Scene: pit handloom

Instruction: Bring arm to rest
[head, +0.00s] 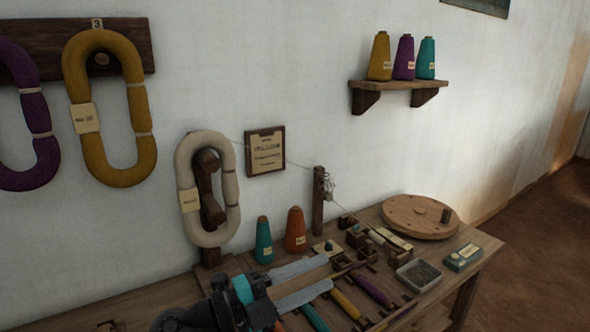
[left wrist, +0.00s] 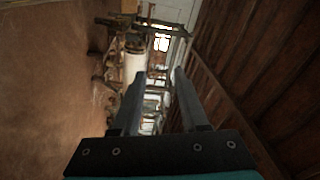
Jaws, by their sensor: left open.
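My left gripper (head: 302,282) comes in from the lower left in the head view, above the wooden workbench (head: 150,298). Its two long grey fingers are apart, with nothing between them. In the left wrist view the same open fingers (left wrist: 157,95) point away from the bench, with a blurred loom-like wooden frame (left wrist: 135,70) far beyond them. My right gripper is not in view.
A teal cone (head: 263,242) and an orange cone (head: 295,231) stand behind the fingers. Several coloured shuttles, such as a purple one (head: 371,291), lie near them. A round wooden disc (head: 420,216), a metal tray (head: 419,274) and a cream skein (head: 186,165) are also there.

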